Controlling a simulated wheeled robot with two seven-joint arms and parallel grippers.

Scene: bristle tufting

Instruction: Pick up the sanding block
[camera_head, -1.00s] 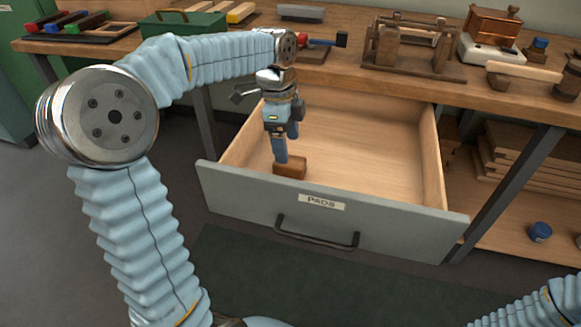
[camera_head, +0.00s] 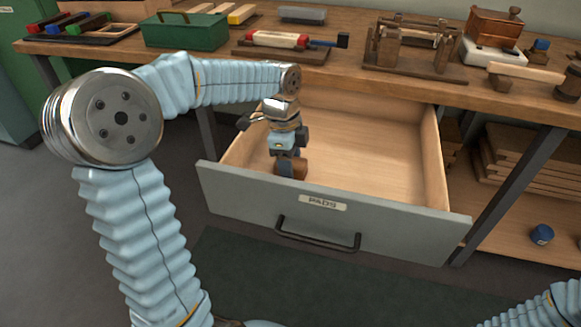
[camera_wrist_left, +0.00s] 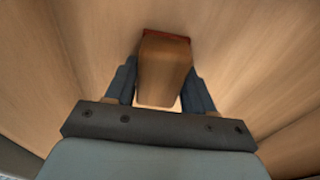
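The sanding block (camera_head: 293,170), a brown block, sits inside the open drawer (camera_head: 400,150), near its front left. My left gripper (camera_head: 291,165) points down at it, with dark blue fingers on either side. In the left wrist view the sanding block (camera_wrist_left: 165,70) lies between the two fingers of my left gripper (camera_wrist_left: 161,85), with a reddish far edge. Any gap between fingers and block is too small to tell, so I cannot tell if they grip it. The block seems to be at the drawer floor. My right gripper is not in view.
The drawer's grey front, labelled PADS, and its wooden side walls stand around my left gripper. The workbench (camera_head: 390,80) above holds a green box (camera_head: 185,32), a wooden frame (camera_head: 413,50) and a mallet (camera_head: 530,75). The drawer's right half is empty.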

